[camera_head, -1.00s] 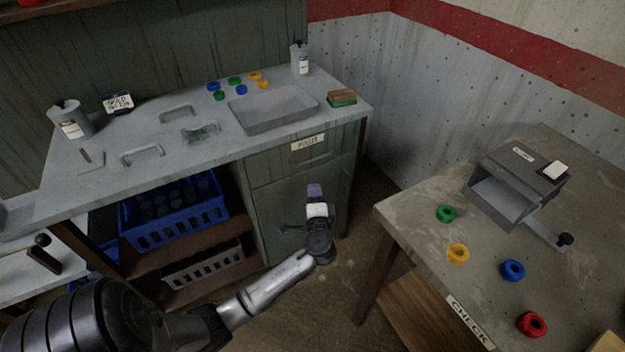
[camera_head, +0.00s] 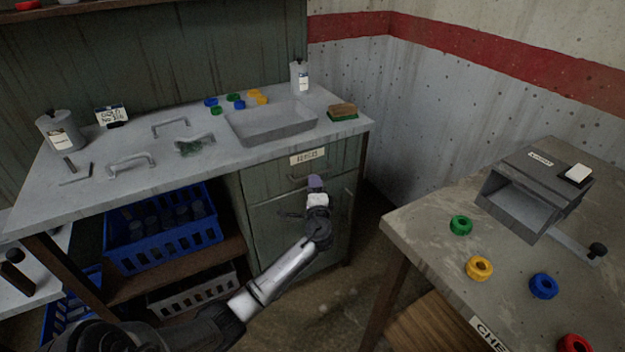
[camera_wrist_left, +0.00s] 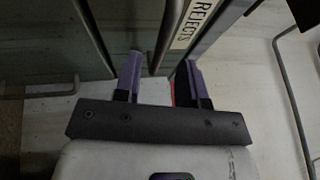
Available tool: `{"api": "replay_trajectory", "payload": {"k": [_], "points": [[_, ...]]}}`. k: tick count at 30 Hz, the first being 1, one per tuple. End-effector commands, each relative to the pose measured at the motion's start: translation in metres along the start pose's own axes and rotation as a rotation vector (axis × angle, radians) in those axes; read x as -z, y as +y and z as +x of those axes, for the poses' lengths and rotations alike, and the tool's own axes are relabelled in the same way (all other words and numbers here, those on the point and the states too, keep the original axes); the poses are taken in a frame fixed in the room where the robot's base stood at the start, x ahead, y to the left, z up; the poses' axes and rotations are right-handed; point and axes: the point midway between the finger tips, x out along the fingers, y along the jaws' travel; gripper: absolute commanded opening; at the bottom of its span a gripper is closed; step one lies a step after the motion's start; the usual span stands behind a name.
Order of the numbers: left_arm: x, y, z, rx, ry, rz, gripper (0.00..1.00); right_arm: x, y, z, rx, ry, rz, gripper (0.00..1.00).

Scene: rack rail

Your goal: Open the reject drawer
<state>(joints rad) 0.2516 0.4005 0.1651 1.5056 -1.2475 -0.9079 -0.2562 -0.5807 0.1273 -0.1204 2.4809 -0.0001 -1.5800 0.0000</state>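The reject drawer (camera_head: 325,163) is the green front at the top right of the workbench, with a pale label (camera_head: 307,157). It looks closed. Its handle (camera_head: 295,179) lies below the label, partly hidden by my left gripper (camera_head: 315,183), which is in front of the drawer's lower part. In the left wrist view the label (camera_wrist_left: 193,22) reads "REJECTS". There my left gripper (camera_wrist_left: 163,78) is open, its two purple-grey fingers apart. The dark handle bar (camera_wrist_left: 168,30) runs down between the fingertips; I cannot tell whether they touch it. My right gripper is not in view.
A metal tray (camera_head: 270,137) and a sponge brush (camera_head: 342,112) are on the bench. A blue crate (camera_head: 165,243) sits underneath. The check table (camera_head: 420,235) stands to the right, across a floor gap.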

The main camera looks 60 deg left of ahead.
Motion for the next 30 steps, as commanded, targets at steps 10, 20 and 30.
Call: {"api": "replay_trajectory", "payload": {"k": [10,20,30], "points": [[0.001,0.001,0.040,0.000,0.001,-0.001,0.37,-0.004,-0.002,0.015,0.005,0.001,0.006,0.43],[0.000,0.000,0.047,-0.001,0.000,-0.001,0.37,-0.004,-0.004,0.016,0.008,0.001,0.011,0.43],[0.000,0.000,0.046,-0.001,0.001,-0.001,0.17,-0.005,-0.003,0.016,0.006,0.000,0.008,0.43]]}}
